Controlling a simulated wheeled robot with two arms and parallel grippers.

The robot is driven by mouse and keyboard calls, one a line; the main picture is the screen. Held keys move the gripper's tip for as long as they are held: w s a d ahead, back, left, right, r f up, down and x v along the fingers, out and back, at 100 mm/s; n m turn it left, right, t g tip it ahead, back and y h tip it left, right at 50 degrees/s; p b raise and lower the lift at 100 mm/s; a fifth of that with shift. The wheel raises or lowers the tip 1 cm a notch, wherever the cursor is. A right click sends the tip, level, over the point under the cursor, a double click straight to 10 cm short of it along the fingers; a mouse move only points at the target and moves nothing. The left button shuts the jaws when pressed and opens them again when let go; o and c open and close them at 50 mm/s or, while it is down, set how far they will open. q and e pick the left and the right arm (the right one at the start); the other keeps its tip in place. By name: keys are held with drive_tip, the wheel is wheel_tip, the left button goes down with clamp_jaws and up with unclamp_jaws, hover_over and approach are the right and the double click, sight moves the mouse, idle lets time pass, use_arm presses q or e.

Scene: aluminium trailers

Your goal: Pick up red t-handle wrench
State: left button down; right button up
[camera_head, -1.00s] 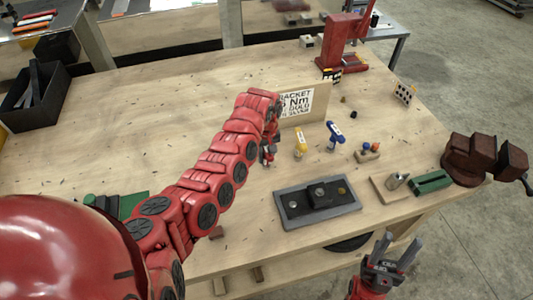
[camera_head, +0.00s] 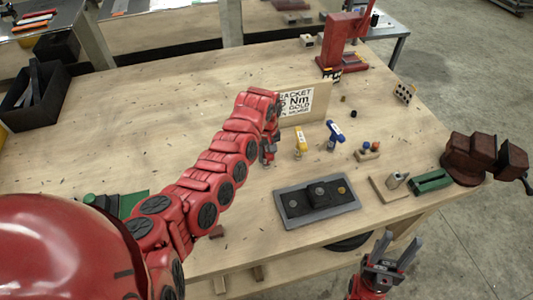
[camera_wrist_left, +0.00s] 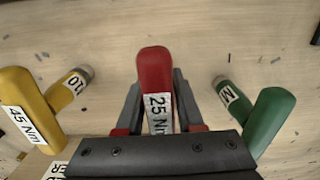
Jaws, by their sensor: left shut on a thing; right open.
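The red t-handle wrench (camera_wrist_left: 155,70), labelled 25 Nm, sits between the two fingers of my left gripper (camera_wrist_left: 158,98) in the left wrist view. The jaws are shut on its handle. In the head view my left gripper (camera_head: 268,152) is low over the table, left of the yellow wrench, and my arm mostly hides the red wrench. My right gripper (camera_head: 391,252) is open and empty, in front of the table's near edge.
A yellow wrench (camera_wrist_left: 32,108) and a green wrench (camera_wrist_left: 268,122) flank the red one closely. A sign board (camera_head: 318,104) is behind; a grey tray (camera_head: 290,217) lies nearer.

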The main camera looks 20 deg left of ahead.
use_arm(q)
drive_tip(key=shift+w+r+b, duration=0.1)
drive_tip(key=shift+r+b, duration=0.5)
drive_tip(key=shift+r, duration=0.2)
wheel_tip(320, 180, up, 3)
drive_tip(key=shift+f+b, duration=0.1)
drive_tip(key=shift+b, duration=0.65)
wheel_tip(320, 180, up, 4)
drive_tip(key=shift+r, duration=0.8)
